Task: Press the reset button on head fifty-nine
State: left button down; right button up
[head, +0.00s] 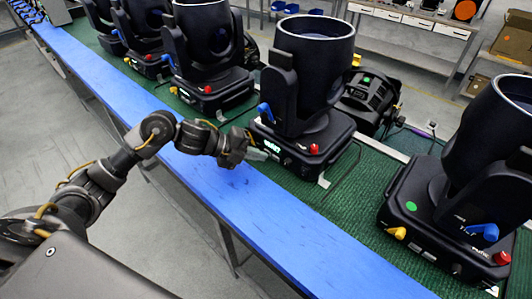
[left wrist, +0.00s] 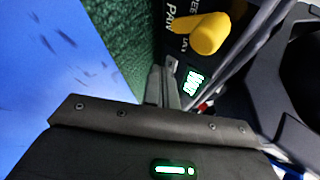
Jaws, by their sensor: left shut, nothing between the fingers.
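A black moving-head light (head: 305,85) stands in the middle of the head view, its base on green matting. Its front face carries a small lit display (head: 272,146), too small to read surely, and a red knob (head: 314,149). My left gripper (head: 262,155) is shut and empty, its tips close to this front face, beside the display; I cannot tell whether they touch. In the left wrist view the shut fingers (left wrist: 164,82) point toward the panel beside the lit display (left wrist: 193,82), with a yellow knob (left wrist: 207,32) beyond. No reset button is clearly distinguishable. My right gripper is not in view.
A similar light (head: 475,190) stands at the right, and several more (head: 205,55) line up at the back left. A blue strip (head: 250,205) runs along the bench's front edge, bare near my arm. Shelving (head: 410,30) is behind.

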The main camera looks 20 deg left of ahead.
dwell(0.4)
pick_arm(q)
jog(key=shift+s+a, duration=0.25)
jog(key=shift+s, duration=0.45)
jog(key=shift+s+a, duration=0.3)
jog(key=shift+s, duration=0.5)
jog(key=shift+s+a, duration=0.25)
jog(key=shift+s, duration=0.5)
jog(key=shift+s+a, duration=0.3)
jog(key=shift+s, duration=0.5)
